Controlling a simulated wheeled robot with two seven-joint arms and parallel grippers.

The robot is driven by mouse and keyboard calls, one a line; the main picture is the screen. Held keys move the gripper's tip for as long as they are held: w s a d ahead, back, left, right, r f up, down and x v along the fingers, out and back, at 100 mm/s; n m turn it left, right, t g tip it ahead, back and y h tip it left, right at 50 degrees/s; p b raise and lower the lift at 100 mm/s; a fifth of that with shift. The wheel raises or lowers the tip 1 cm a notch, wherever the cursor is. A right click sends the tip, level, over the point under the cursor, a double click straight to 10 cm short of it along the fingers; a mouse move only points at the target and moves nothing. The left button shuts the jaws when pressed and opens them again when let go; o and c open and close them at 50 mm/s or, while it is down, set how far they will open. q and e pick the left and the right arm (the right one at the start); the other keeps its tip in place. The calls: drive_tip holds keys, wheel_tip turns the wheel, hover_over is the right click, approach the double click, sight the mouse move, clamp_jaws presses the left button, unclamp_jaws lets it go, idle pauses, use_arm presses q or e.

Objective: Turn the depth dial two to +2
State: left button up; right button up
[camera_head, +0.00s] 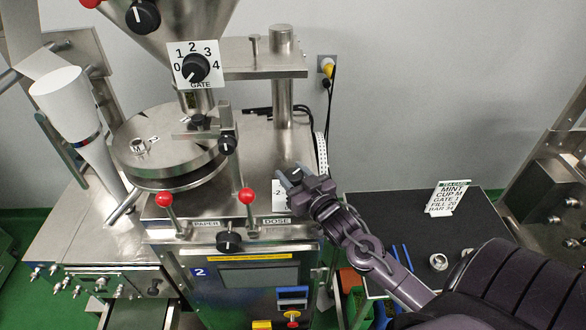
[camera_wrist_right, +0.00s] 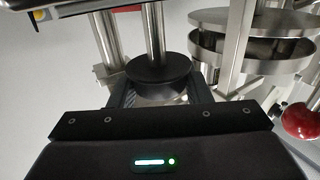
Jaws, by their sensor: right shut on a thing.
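My right gripper (camera_head: 291,180) reaches in from the right to the front right of the steel machine top. It is shut on a dark round knob, which I take to be depth dial two (camera_wrist_right: 158,78); in the right wrist view the knob sits between the two fingers. In the head view the gripper mostly covers the dial, and a white scale plate (camera_head: 279,196) shows beside the fingers. The dial's pointer and its reading cannot be made out. My left gripper is not in view.
The gate dial (camera_head: 196,68) sits above a round steel drum (camera_head: 168,150). Red-knobbed levers (camera_head: 247,196) and a lower black dial (camera_head: 229,243) stand left of my right gripper. A dark table (camera_head: 400,210) at right bears a white sign (camera_head: 448,198).

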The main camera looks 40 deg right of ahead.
drive_tip(key=m+g+h, duration=0.1)
drive_tip(key=m+h, duration=0.2)
drive_tip(key=h, duration=0.2)
drive_tip(key=shift+a+m+h, duration=0.1)
drive_tip(key=shift+m+h, duration=0.2)
drive_tip(key=shift+m, duration=0.1)
drive_tip(key=shift+m+g+h+b, duration=0.35)
drive_tip(key=shift+m+g+h, duration=1)
drive_tip(key=shift+h, duration=0.85)
drive_tip(key=shift+m, duration=0.25)
drive_tip(key=o, duration=1)
